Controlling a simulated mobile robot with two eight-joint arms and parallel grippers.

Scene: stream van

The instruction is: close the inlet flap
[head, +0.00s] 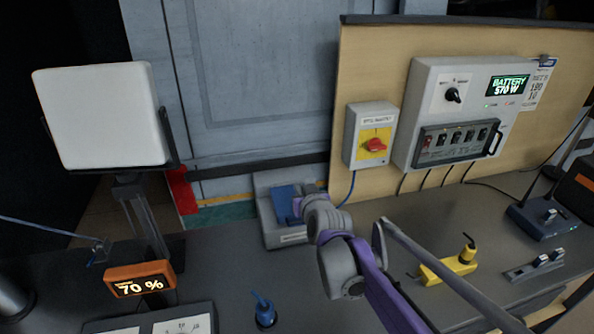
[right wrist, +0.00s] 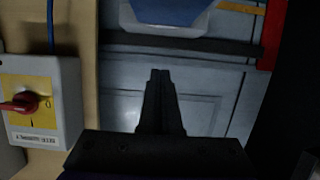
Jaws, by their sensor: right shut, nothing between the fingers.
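A light grey inlet box (head: 270,222) stands at the back edge of the dark counter, against the panelled wall. A blue panel (head: 283,203), which looks like its flap, shows on it. How far the flap stands open I cannot tell, as my right arm partly covers it. My right gripper (head: 298,207) is at the box's right side, close to the blue panel; contact is unclear. In the right wrist view its fingers (right wrist: 160,73) are shut and empty, and the blue panel (right wrist: 166,10) with its pale rim shows at the top edge. My left gripper is out of view.
A yellow-faced switch box with a red knob (head: 376,146) and a grey battery panel (head: 425,95) hang on the wooden board to the right. A yellow tool (head: 447,268) lies on the counter. A lamp (head: 100,115) and an orange display (head: 138,280) stand left.

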